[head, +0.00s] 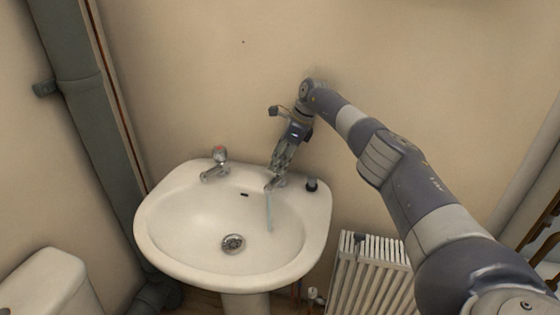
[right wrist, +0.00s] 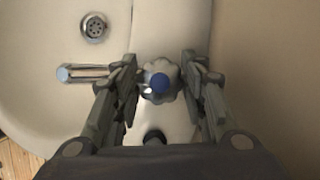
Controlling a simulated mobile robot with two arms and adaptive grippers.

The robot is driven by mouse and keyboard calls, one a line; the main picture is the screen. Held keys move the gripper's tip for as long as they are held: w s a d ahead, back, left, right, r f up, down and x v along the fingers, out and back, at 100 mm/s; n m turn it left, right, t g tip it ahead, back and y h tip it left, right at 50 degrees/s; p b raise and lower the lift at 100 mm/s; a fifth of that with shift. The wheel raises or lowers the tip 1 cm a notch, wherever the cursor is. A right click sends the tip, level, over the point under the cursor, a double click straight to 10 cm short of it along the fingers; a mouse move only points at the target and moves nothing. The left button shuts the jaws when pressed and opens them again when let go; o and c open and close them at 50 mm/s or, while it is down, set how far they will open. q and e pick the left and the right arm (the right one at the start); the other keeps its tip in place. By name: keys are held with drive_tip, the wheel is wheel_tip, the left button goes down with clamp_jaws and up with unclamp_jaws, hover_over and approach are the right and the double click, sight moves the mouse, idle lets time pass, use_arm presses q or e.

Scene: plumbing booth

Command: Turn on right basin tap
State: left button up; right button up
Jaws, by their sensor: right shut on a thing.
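The right basin tap (head: 272,184) stands at the back right of the white basin (head: 155,215). A thin bluish stream of water (head: 269,212) falls from its spout into the bowl. My right gripper (head: 279,166) comes down over the tap from above and hides most of its handle. In the right wrist view the tap's handle (right wrist: 160,80), with a blue cap, lies between the fingers of my right gripper (right wrist: 160,66), shut on it. The spout (right wrist: 88,71) points out over the bowl there. My left gripper is not in view.
The left tap (head: 217,158), with a red cap, stands at the back left of the basin. A dark plug (head: 312,184) sits on the right rim. A white radiator (head: 370,270) is at lower right, a white cistern (head: 48,285) at lower left. The wall is close behind.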

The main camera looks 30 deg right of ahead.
idle(0.4)
drive_tip(key=o, duration=1.1)
drive_tip(key=shift+r, duration=0.1)
drive_tip(key=v, duration=1.1)
drive_tip(key=shift+s+d+r, duration=0.15)
drive_tip(key=shift+r, duration=0.15)
